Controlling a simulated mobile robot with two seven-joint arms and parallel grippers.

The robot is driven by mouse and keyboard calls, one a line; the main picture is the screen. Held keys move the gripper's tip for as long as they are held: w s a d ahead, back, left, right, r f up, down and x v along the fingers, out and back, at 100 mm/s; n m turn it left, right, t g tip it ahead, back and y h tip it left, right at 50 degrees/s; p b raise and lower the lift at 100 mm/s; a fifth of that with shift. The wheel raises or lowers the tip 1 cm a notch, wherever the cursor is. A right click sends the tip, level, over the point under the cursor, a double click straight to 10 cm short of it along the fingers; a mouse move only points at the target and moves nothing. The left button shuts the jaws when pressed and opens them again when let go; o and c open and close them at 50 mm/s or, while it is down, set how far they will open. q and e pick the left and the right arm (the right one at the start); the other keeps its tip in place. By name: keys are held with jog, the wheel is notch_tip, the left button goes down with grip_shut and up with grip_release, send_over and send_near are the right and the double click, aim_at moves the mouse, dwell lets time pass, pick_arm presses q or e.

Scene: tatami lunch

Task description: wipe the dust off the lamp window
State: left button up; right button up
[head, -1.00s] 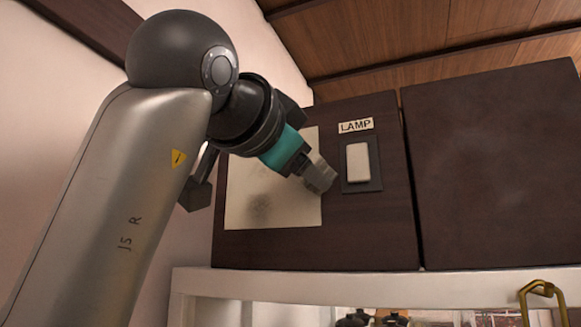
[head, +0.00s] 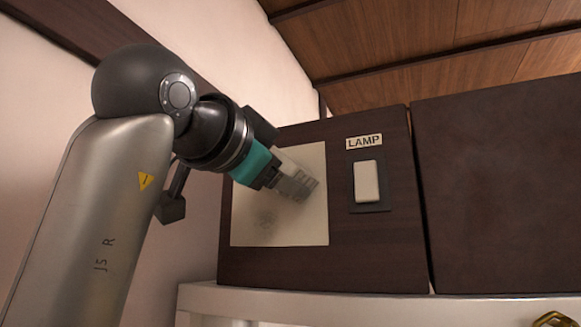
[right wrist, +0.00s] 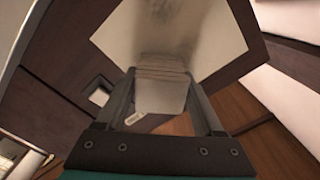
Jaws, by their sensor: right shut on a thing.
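The lamp window is a cream panel (head: 285,232) set in a dark wood cabinet front. A faint grey dust smudge (head: 265,221) shows on its lower left part. My right gripper (head: 290,184) is in front of the panel's right half and hides some of it. In the right wrist view it is shut on a pale grey-beige folded cloth or pad (right wrist: 160,90). The cloth's far end is at or close to the panel (right wrist: 205,40), where a darker grey patch shows; I cannot tell if it touches. My left gripper is not in view.
A LAMP label (head: 364,141) and a pale switch (head: 367,181) on a dark plate are right of the panel. A second dark cabinet door (head: 500,185) is further right. A white ledge (head: 330,302) runs below. A brass handle (head: 553,319) shows at the lower right.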

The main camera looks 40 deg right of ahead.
jog(key=w+a+p, duration=0.1)
jog(key=w+a, duration=0.1)
jog(key=w, duration=0.4)
jog(key=shift+w+a, duration=0.35)
jog(key=shift+a, duration=0.1)
dwell(0.4)
jog(key=shift+v, duration=2.95)
jog(key=v, duration=0.3)
